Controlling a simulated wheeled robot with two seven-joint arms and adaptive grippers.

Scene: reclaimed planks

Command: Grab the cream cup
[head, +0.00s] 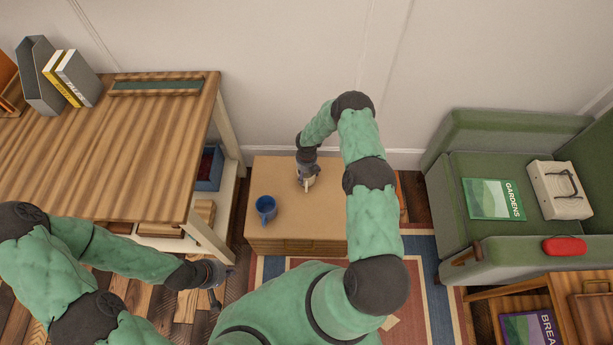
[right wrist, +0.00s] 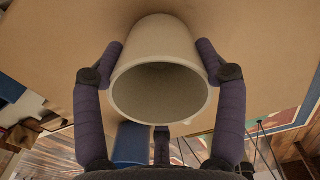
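The cream cup (head: 306,181) is on the low wooden chest, partly hidden by my right gripper (head: 307,172). In the right wrist view the cream cup (right wrist: 160,62) has its mouth towards the camera. The fingers of my right gripper (right wrist: 160,62) lie against both its sides, and a third finger is below the rim. I cannot tell whether its base touches the chest top. My left gripper (head: 217,286) is at the lower left, empty, with its fingers apart, away from the cup.
A blue mug (head: 266,207) stands on the chest (head: 328,222), to the left of the cream cup. It shows partly in the right wrist view (right wrist: 131,143). A wooden desk (head: 150,150) is at the left, a green armchair (head: 470,170) at the right.

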